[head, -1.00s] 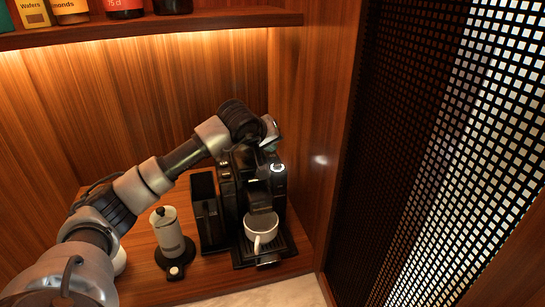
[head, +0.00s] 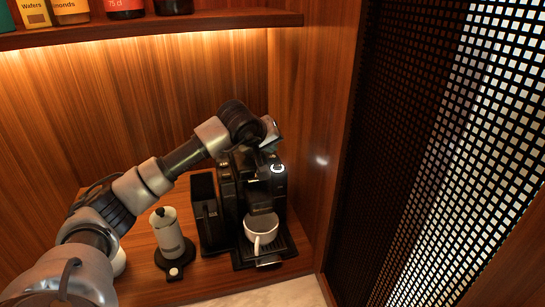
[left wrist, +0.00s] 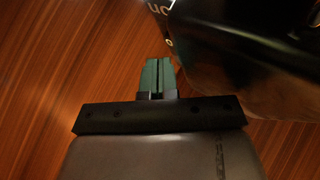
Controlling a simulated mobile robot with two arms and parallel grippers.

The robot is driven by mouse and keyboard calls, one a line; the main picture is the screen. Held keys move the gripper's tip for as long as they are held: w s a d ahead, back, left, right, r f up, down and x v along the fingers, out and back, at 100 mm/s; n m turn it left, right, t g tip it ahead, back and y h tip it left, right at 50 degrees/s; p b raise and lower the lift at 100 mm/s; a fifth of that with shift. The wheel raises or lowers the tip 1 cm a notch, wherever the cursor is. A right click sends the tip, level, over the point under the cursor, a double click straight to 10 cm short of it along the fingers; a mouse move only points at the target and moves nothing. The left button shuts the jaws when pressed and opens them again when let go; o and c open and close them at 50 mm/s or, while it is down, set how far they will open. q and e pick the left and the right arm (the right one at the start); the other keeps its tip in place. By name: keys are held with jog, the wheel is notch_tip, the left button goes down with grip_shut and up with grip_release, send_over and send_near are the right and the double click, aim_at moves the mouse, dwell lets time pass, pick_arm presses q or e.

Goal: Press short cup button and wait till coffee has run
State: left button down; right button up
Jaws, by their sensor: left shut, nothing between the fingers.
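The black coffee machine (head: 228,175) stands on the wooden counter against the right wall. A white lit ring (head: 278,168) shows on its top front. A white cup (head: 260,229) stands on the drip tray under the spout; I cannot tell what is in it. My left gripper (head: 270,145) is over the upper part of the machine. In the left wrist view its green fingers (left wrist: 157,73) are shut and empty, beside the machine's dark body (left wrist: 240,45) with pale letters. The short cup button cannot be made out, and contact is unclear. My right gripper is not in view.
A black water tank (head: 206,215) is at the machine's left side. A white frother with a black lid (head: 168,235) stands on a black base further left. A shelf (head: 200,20) with bottles and packs is above. A perforated panel (head: 450,150) is at the right.

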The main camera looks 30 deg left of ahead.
aim_at(270, 156)
pick_arm(q)
jog(key=shift+s+d+f, duration=0.15)
jog(key=shift+d+f, duration=0.05)
jog(key=shift+f, duration=0.65)
notch_tip(270, 156, up, 2)
jog(key=shift+a+p, duration=0.15)
jog(key=shift+p, duration=0.65)
jog(key=r, duration=0.1)
jog(key=r+p, duration=0.1)
jog(key=shift+w+a+r+p, duration=0.1)
jog(key=shift+w+r+p, duration=0.2)
jog(key=shift+r, duration=0.1)
jog(key=shift+s+r, duration=0.15)
jog(key=shift+r, duration=0.1)
